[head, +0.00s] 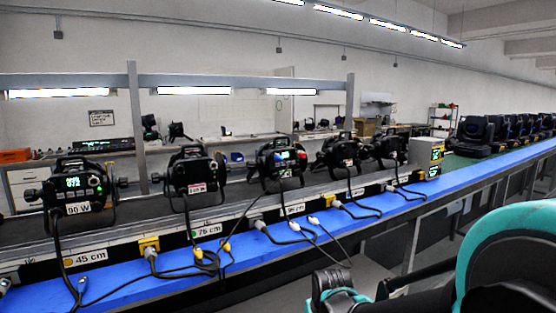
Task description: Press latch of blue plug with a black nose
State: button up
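A small blue plug (82,285) lies at the end of a black cable on the blue bench top, at the lower left in the head view. It is too small to tell whether its nose is black, and its latch cannot be made out. Dark and teal parts of my own arm show at the lower right, apart from the plug and the cables. No gripper fingers can be made out.
Several black stage lights, including one with a green display (78,184), stand in a row behind a labelled socket strip. White plugs (295,226), a yellow plug (197,253) and looping cables clutter the blue bench top (360,224). More lights (474,134) stand at the far right.

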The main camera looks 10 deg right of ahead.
grip_shut()
dwell(1.4)
